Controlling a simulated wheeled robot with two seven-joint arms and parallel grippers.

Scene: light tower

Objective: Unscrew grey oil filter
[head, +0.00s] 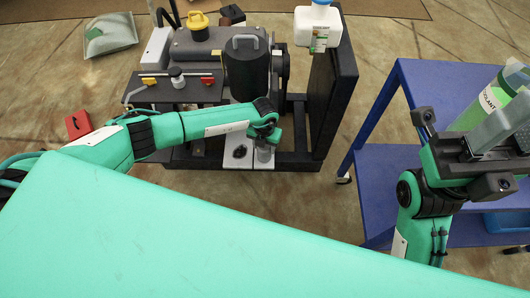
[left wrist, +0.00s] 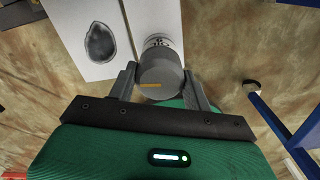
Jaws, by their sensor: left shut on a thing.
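The grey oil filter (left wrist: 160,68) is a short grey cylinder with an orange mark, in the middle of the left wrist view. Its far end meets a white panel (left wrist: 85,40). My left gripper (left wrist: 158,85) has one finger on each side of the filter and is shut on it. In the head view the left gripper (head: 264,132) is at the front of the engine stand, and the filter (head: 264,153) shows just below it, partly hidden. My right gripper (head: 486,140) is at the right, by a coolant bottle (head: 482,108); whether its fingers touch the bottle is unclear.
The dark engine stand (head: 333,100) carries a black cylinder (head: 246,68), a yellow cap (head: 198,22) and a white jug (head: 317,25). A blue cart (head: 380,160) stands at the right.

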